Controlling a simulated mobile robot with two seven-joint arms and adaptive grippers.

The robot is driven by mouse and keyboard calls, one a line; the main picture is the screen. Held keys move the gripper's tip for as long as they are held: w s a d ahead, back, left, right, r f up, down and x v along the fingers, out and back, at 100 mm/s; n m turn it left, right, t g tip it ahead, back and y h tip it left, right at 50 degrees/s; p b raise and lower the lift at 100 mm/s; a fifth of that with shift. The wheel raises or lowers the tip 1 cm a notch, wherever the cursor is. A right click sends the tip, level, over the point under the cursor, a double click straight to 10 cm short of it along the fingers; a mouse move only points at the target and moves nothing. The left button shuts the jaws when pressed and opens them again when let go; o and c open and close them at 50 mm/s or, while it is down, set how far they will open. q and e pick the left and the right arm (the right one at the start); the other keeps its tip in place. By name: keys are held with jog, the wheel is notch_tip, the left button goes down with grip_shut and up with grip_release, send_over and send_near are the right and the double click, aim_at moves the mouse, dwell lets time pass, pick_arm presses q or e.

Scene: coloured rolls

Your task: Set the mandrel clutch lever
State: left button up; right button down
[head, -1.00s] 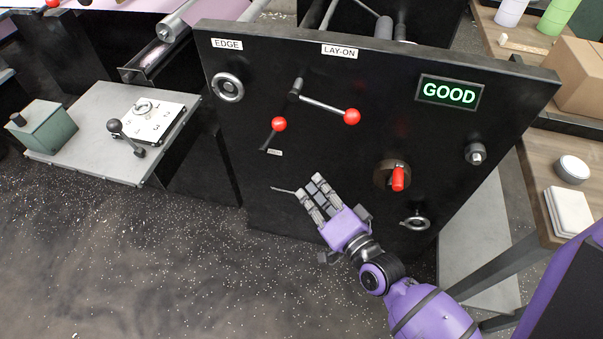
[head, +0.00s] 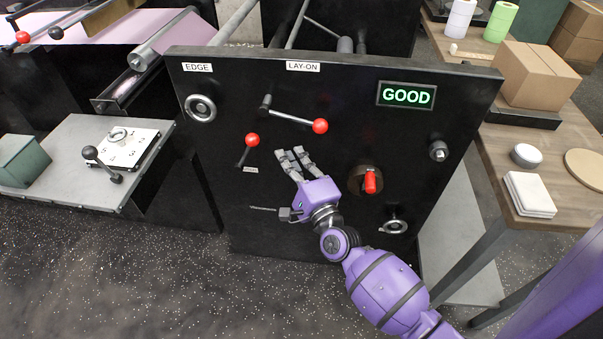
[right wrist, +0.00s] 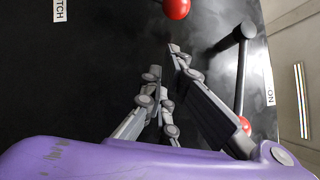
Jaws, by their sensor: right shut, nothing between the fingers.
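The clutch lever has a red ball knob (head: 252,140) on a short dark shaft, leaning up and right from its pivot on the black panel. A small label below it is too small to read in the head view. In the right wrist view the knob (right wrist: 176,8) is at the top edge, and a label (right wrist: 59,10) ending in "TCH" shows at upper left. My right gripper (head: 291,156) is shut and empty in front of the panel, right of and slightly below the knob, apart from it. Its fingers (right wrist: 164,62) point toward the panel area. My left gripper is out of view.
The lay-on lever's red knob (head: 320,126) is just above and right of my gripper. Another handwheel (head: 201,108) is at upper left. A lit sign (head: 406,95) reads GOOD.

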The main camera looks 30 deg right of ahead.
jog(key=shift+w+a+r+p, duration=0.2)
jog(key=shift+w+a+r, duration=0.1)
jog(key=shift+w+a, duration=0.4)
jog(key=shift+w+a+r+p, duration=0.15)
jog(key=shift+w+a+r, duration=0.15)
jog(key=shift+w+a, duration=0.35)
